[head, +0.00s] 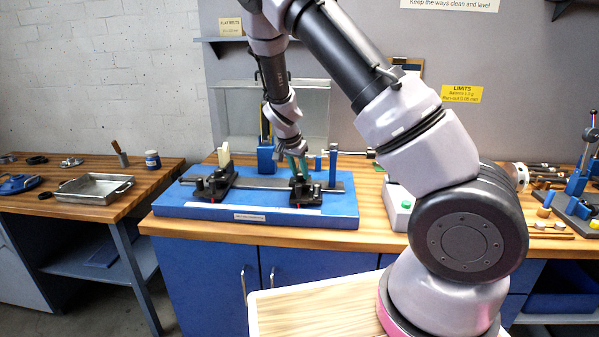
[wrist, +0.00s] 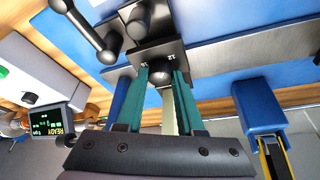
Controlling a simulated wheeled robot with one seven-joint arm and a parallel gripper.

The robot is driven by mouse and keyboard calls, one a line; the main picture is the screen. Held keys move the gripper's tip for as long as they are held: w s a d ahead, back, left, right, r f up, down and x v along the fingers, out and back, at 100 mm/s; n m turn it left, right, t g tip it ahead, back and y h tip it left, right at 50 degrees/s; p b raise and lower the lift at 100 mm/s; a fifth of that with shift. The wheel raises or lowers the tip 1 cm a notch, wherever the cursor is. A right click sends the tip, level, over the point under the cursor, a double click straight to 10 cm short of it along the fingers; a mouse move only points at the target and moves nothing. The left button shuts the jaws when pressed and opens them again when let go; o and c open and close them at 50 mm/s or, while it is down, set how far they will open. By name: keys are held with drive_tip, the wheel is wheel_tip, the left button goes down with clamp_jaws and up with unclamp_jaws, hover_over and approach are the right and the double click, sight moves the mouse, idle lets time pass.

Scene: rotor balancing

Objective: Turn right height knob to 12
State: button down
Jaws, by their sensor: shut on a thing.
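The right support stand (head: 303,192) is black and stands on the right part of the blue base plate (head: 262,221). My gripper (head: 298,168) reaches down onto it from above. In the wrist view, the teal fingers of my gripper (wrist: 160,76) are at the black block of this stand (wrist: 153,53), shut on its height knob, which they mostly hide. A white "12" mark shows on the block beside the right finger. Another mark by the left finger is too small to read surely. The left stand (head: 212,186) is black and similar.
A grey rail (head: 262,183) runs between the stands. A blue post (head: 333,165) stands right of the right stand, and a blue block (head: 266,158) behind. A small display (wrist: 51,120) reads "READY". A green-buttoned box (head: 399,203) sits right of the base plate.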

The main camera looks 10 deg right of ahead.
drive_tip(key=c, duration=0.5)
unclamp_jaws()
drive_tip(key=v, duration=1)
drive_tip(key=shift+s+a+r, duration=0.15)
drive_tip(key=shift+r, duration=0.2)
